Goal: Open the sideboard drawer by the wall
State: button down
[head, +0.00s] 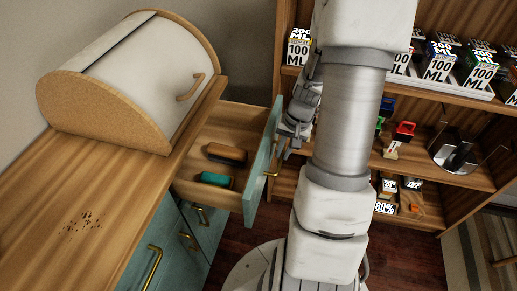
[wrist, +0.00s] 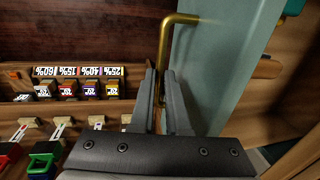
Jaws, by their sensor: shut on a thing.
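The sideboard drawer (head: 200,185) stands pulled well out beside the wall, with its teal front (head: 261,168) facing right. Inside it lie a brown and black block-like item (head: 226,154) and a teal one (head: 214,179). The brass drawer handle (head: 271,173) shows on the front, and in the wrist view (wrist: 166,35) it runs down between my fingers. My gripper (wrist: 160,78) is shut on this handle, beside the teal front. In the head view my gripper (head: 284,142) is partly hidden behind the drawer front and my arm.
A rounded bread box (head: 130,75) and dark crumbs (head: 82,222) are on the sideboard top (head: 45,200). Other brass-handled fronts (head: 152,268) lie below. A wooden shelf unit (head: 440,165) with labelled boxes stands close on the right. Dark floor (head: 235,240) shows below the drawer.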

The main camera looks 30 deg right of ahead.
jog(key=s+d+b, duration=0.1)
jog(key=s+d, duration=0.4)
jog(key=shift+s, duration=0.1)
dwell(0.3)
jog(key=c, duration=1.2)
grip_release()
jog(key=shift+r, duration=0.1)
jog(key=r+p, duration=0.1)
jog(key=r, duration=0.4)
jog(key=s+d+r+p, duration=0.1)
jog(key=r+p, duration=0.1)
jog(key=r, duration=0.4)
jog(key=s+d+r+p, duration=0.1)
jog(key=r, duration=0.5)
jog(key=shift+s+d+p, duration=0.1)
jog(key=shift+d+p, duration=0.1)
jog(key=shift+p, duration=0.2)
jog(key=shift+r, duration=0.1)
